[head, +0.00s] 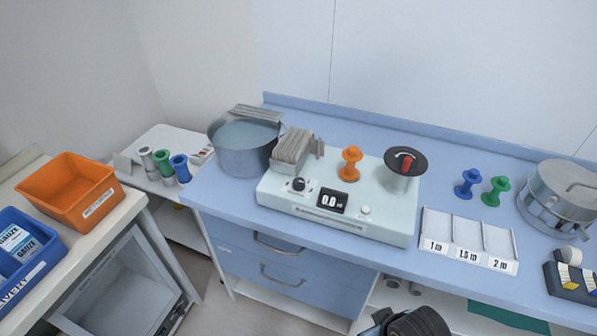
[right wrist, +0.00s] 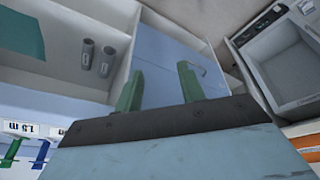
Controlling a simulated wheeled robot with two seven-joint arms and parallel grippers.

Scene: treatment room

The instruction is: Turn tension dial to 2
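A white machine (head: 340,229) stands on the blue counter. A small black dial knob (head: 299,184) with marks around it is on its front left, beside a display (head: 333,201) reading 0.0. The knob's setting is too small to read. An orange spool (head: 350,164) stands on top, and a black disc with a red part (head: 405,162) is at its right. My right gripper (right wrist: 160,85) has two green fingers apart with nothing between them. It faces the blue drawers below the counter, away from the machine. My left gripper is not in view.
A metal pot (head: 243,149) stands left of the machine. A tray labelled 1 m, 1.5 m and 2 m (head: 468,250), blue (head: 468,183) and green (head: 496,191) spools, and a lidded metal pot (head: 560,195) are at right. An orange bin (head: 70,187) stands on the left table.

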